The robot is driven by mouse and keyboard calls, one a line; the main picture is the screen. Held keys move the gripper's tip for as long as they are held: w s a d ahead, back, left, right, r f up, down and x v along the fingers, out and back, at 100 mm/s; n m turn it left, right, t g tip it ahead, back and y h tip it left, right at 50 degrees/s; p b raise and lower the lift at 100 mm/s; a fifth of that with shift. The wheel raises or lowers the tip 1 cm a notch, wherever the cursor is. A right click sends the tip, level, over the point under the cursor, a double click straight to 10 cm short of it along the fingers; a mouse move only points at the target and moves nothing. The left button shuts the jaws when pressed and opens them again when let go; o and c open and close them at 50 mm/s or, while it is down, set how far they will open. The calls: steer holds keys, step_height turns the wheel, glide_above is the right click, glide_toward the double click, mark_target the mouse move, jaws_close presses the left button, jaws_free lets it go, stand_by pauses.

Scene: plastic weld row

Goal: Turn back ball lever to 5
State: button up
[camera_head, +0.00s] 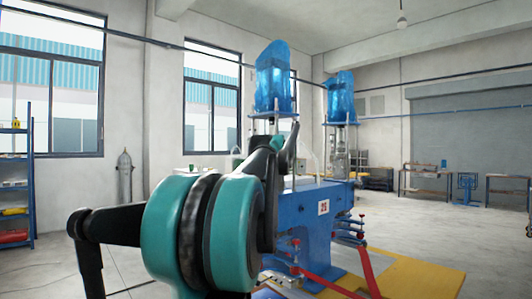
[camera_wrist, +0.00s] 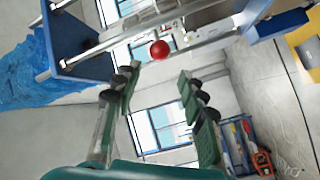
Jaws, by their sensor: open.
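In the wrist view the red ball (camera_wrist: 160,49) of a lever sits just beyond my gripper (camera_wrist: 157,78), roughly in line with the gap between the fingertips. The fingers are apart and nothing is between them. The ball looks clear of both fingers; I cannot judge the exact depth. Its rod is mostly hidden behind the ball, near grey metal bars. In the head view my arm covers the middle of the blue machine (camera_head: 312,222), and the ball lever cannot be made out there. No number 5 or scale is readable.
Two blue wrapped cylinders (camera_head: 273,80) (camera_head: 341,97) stand on top of the machine. Red-handled fittings (camera_head: 361,227) and red hoses are at its front, over a yellow platform (camera_head: 410,277). Shelves (camera_head: 15,180) stand at far left. The floor at right is open.

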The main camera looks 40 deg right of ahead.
steer(key=shift+c, duration=1.2)
steer(key=shift+w, duration=0.3)
steer(key=shift+c, duration=1)
steer(key=w+g+h, duration=0.1)
steer(key=w, duration=0.1)
steer(key=w+a+g+h, duration=0.1)
steer(key=w+h, duration=0.1)
steer(key=w, duration=0.1)
steer(key=w+a+f+n+g+h, duration=0.1)
steer(key=w, duration=0.1)
steer(key=shift+w+a+f+g, duration=0.1)
steer(key=shift+w+g, duration=0.15)
steer(key=shift+g, duration=0.05)
jaws_close()
steer(key=w+a+g+h, duration=0.3)
steer(key=a+g, duration=0.1)
steer(key=a, duration=0.2)
steer(key=d, duration=1)
steer(key=shift+w+d+n+g+h, duration=0.2)
steer(key=shift+w+n+g+h, duration=0.1)
steer(key=shift+n, duration=0.1)
